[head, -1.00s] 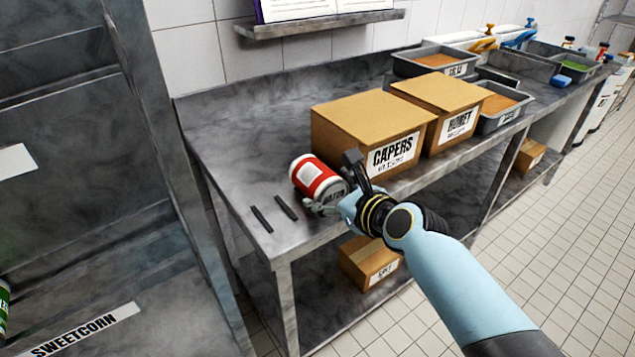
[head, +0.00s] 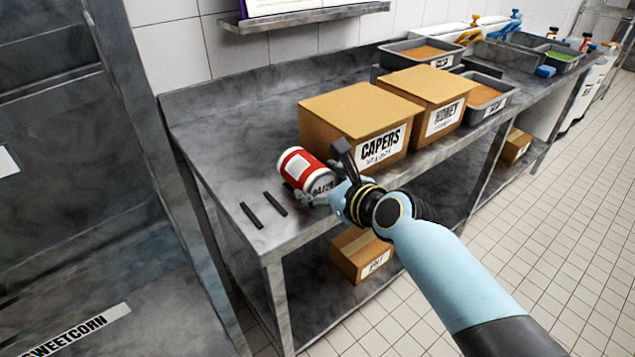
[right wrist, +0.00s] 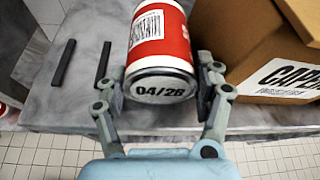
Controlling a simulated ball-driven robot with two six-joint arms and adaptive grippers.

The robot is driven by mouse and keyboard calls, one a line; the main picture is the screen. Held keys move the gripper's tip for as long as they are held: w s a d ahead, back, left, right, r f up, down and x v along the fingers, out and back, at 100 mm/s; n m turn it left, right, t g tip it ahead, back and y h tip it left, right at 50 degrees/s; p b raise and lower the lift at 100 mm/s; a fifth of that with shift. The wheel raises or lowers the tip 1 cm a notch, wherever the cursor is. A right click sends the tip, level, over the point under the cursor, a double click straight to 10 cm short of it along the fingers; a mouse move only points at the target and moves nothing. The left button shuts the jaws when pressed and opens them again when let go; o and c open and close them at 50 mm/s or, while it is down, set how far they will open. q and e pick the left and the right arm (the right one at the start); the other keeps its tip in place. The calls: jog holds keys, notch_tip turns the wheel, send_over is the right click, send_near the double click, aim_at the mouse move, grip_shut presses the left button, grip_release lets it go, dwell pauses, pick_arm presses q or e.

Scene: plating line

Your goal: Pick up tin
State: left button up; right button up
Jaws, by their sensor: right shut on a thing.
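The tin (head: 301,168) has a red and white label and lies tilted near the front left corner of the steel bench. In the right wrist view the tin (right wrist: 161,45) shows its end, marked 04/26, facing the camera. My right gripper (head: 325,178) is shut on the tin. Its fingers, also in the right wrist view (right wrist: 160,88), press the two sides of the tin. Whether the tin touches the bench top or hangs just above it I cannot tell. My left gripper is not in view.
The capers box (head: 352,125) stands just right of the tin, with the honey box (head: 428,95) beside it. Two dark strips (head: 262,209) lie left of the tin. A box (head: 358,253) sits on the lower shelf. The bench top (head: 235,140) behind the tin is clear.

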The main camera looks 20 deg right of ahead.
aim_at(311, 164)
jog(key=r, duration=0.1)
jog(key=r+p, duration=0.1)
jog(key=r, duration=0.2)
jog(key=shift+s+r, duration=0.15)
jog(key=shift+s, duration=0.1)
jog(key=a+r+p+v, duration=0.1)
jog(key=v, duration=1.1)
jog(key=shift+s+a+r, duration=0.15)
jog(key=shift+a+r, duration=0.15)
jog(key=shift+r, duration=0.15)
